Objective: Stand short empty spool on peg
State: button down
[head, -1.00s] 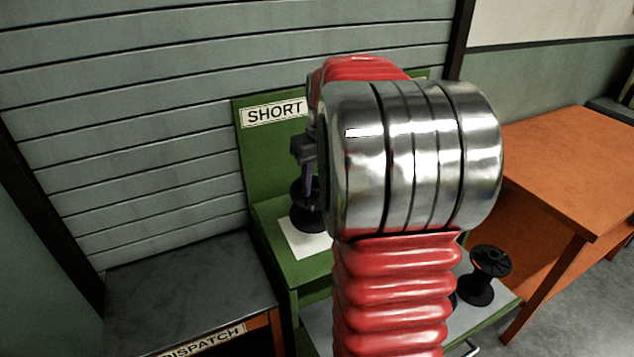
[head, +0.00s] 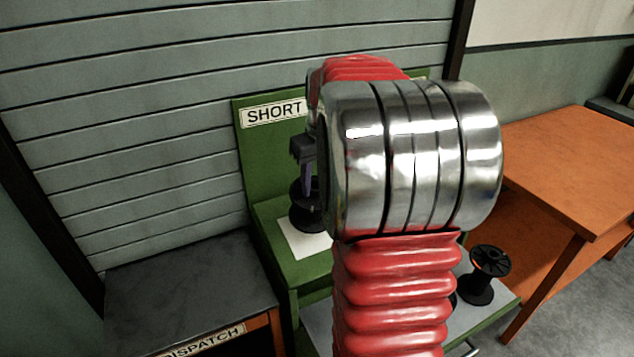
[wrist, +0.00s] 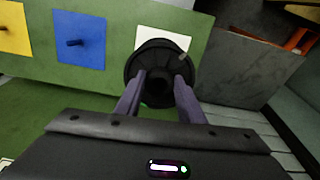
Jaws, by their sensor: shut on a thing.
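A black spool (head: 308,215) stands upright at the white square (head: 290,238) on the green stand under the SHORT sign. My gripper (head: 308,183) is shut on it from above; the arm covers part of this in the head view. In the wrist view the two fingers (wrist: 160,88) grip the spool (wrist: 151,58), and the white square (wrist: 165,38) shows past its rim. The spool hides any peg under it. I cannot tell whether its lower flange touches the square.
In the wrist view a blue square (wrist: 80,30) with a peg and a yellow square (wrist: 12,22) lie along the green shelf. Another black spool (head: 488,275) stands on the lower shelf. A dark DISPATCH table (head: 190,290) is at left, an orange table (head: 570,160) at right.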

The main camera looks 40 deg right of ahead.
aim_at(314, 200)
jog(key=shift+w+d+f, duration=0.1)
jog(key=shift+w+f, duration=0.1)
jog(key=shift+f, duration=0.95)
jog(key=shift+w+f, duration=0.2)
jog(key=shift+f, duration=0.95)
jog(key=shift+w+d+f, duration=0.1)
jog(key=shift+w+f, duration=0.1)
jog(key=shift+f, duration=0.95)
dwell(0.5)
jog(key=c, duration=1.1)
grip_release()
jog(key=shift+r, duration=0.1)
jog(key=r, duration=0.4)
jog(key=s+r, duration=0.1)
jog(key=r, duration=0.4)
jog(key=s+r, duration=0.1)
jog(key=r, duration=0.3)
jog(key=shift+s+a+r, duration=0.15)
jog(key=shift+a, duration=0.2)
